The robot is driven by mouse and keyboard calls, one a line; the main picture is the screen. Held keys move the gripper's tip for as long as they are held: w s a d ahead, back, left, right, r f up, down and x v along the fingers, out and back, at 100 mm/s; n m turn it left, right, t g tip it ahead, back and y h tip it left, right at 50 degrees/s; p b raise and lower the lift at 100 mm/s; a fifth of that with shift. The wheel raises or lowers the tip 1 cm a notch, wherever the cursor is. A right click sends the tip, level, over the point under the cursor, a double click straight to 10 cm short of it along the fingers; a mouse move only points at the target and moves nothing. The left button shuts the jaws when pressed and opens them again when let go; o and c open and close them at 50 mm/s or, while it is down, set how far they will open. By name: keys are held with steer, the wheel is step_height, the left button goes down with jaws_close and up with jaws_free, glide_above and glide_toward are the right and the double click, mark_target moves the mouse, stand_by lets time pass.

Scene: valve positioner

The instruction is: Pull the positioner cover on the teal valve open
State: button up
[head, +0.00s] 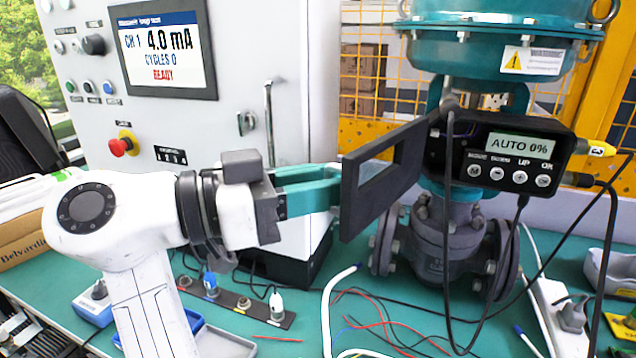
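The teal valve (505,50) stands at the right with a grey flanged body (450,240) below. Its dark positioner (510,155) shows "AUTO 0%" on a small display above several round buttons. The positioner cover (350,195), a dark frame with a window, stands swung out to the left, so the display and buttons are uncovered. My gripper (338,187) reaches from the left with teal fingers at the cover's outer left edge. The fingertips end at or behind that edge, so I cannot tell whether they grip it.
A grey control cabinet (225,60) with a "4.0 mA" screen (160,48) stands behind my arm. A black cable (447,250) hangs in front of the valve. Loose wires (385,325) and a connector strip (235,300) lie on the teal bench.

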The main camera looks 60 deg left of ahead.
steer(key=v, duration=1)
steer(key=shift+s, duration=0.4)
